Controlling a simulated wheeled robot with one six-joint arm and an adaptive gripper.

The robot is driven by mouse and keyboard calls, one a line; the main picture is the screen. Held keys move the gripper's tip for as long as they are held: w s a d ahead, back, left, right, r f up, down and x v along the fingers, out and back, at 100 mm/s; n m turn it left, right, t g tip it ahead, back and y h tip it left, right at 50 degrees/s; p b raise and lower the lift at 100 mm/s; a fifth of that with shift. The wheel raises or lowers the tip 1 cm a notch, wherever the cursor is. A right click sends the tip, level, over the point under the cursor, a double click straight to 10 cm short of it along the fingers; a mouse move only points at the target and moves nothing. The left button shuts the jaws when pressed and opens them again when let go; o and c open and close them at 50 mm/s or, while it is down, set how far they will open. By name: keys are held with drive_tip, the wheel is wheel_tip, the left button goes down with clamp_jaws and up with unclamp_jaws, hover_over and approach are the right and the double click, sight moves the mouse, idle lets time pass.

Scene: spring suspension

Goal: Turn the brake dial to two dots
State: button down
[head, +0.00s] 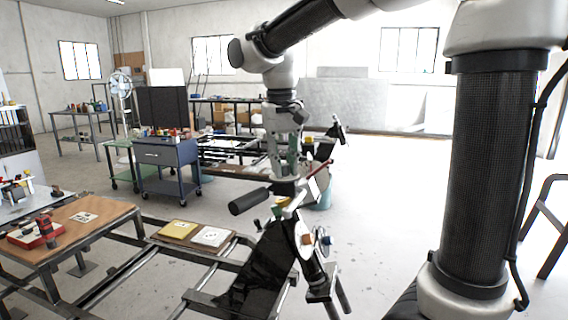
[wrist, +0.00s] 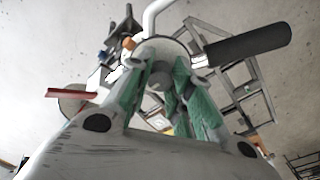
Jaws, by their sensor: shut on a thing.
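My gripper (head: 284,172) points down over the machine in the middle of the head view. In the wrist view its green-padded fingers (wrist: 160,88) are closed around a small grey round knob, which I take to be the brake dial (wrist: 159,77). The knob stands on a pale round plate (wrist: 158,46). In the head view the fingers hide most of the dial. No dot marks can be made out in either view.
A thick black cylinder (head: 248,201) sticks out left of the gripper; it also shows in the wrist view (wrist: 250,44). A red rod (head: 324,162) rises at the right. A blue cart (head: 167,165) and a wooden bench (head: 75,225) stand left.

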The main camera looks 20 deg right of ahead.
drive_tip(key=c, duration=1.3)
unclamp_jaws()
drive_tip(key=shift+o, duration=0.2)
drive_tip(key=shift+r, duration=0.1)
wheel_tip(320, 180, up, 12)
drive_tip(key=shift+s+a, duration=0.15)
drive_tip(key=shift+a, duration=0.15)
drive_tip(key=s+d+f+t, duration=0.4)
drive_tip(key=s+d+f, duration=1.1)
drive_tip(key=s+f, duration=0.2)
drive_tip(key=shift+s+d+y, duration=0.25)
drive_tip(key=shift+s+y, duration=0.05)
drive_tip(key=shift+s, duration=0.55)
